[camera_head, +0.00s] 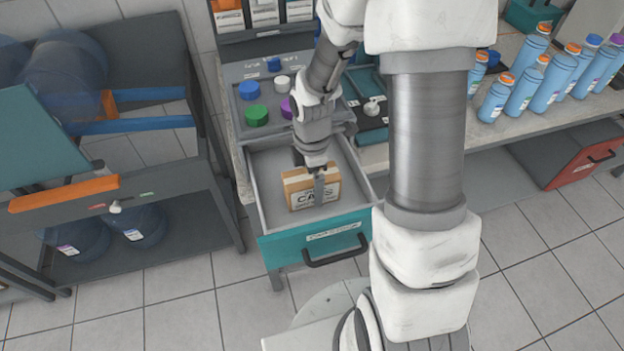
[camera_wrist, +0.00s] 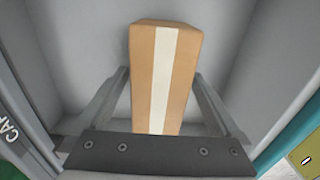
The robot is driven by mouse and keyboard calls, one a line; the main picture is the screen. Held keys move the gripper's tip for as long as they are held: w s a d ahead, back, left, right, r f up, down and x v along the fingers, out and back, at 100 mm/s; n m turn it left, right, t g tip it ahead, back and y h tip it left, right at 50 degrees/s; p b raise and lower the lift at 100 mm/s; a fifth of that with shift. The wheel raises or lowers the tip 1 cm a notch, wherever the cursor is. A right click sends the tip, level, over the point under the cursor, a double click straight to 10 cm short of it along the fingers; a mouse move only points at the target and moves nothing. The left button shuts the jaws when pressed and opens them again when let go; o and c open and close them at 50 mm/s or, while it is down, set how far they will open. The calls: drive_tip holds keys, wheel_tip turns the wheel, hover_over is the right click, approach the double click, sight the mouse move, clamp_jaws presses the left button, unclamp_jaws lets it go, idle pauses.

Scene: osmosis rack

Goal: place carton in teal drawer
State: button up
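The carton (camera_head: 300,197) is a small tan box with a pale band and dark lettering. It is inside the open teal drawer (camera_head: 285,250), near the front panel; I cannot tell if it touches the drawer floor. My gripper (camera_head: 319,185) reaches down into the drawer from above. In the wrist view my gripper (camera_wrist: 163,80) has a finger against each side of the carton (camera_wrist: 163,50), which shows its white tape strip. The fingers look shut on it. The drawer's grey inside (camera_wrist: 245,60) surrounds it. The carton's far side is hidden.
Coloured round caps (camera_head: 257,114) sit on a grey tray above the drawer. Blue bottles (camera_head: 520,92) stand on the counter at right. A red-fronted drawer (camera_head: 585,168) is open at right. A dark rack (camera_head: 160,190) with large jugs stands at left.

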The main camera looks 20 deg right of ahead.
drive_tip(key=shift+r, duration=0.1)
wheel_tip(320, 180, up, 13)
drive_tip(key=p, duration=0.2)
drive_tip(key=s+r+m+t, duration=0.5)
drive_tip(key=s+r+m, duration=0.9)
drive_tip(key=m, duration=0.4)
drive_tip(key=shift+r+t, duration=0.3)
drive_tip(key=shift+r, duration=0.25)
drive_tip(key=shift+a, duration=0.1)
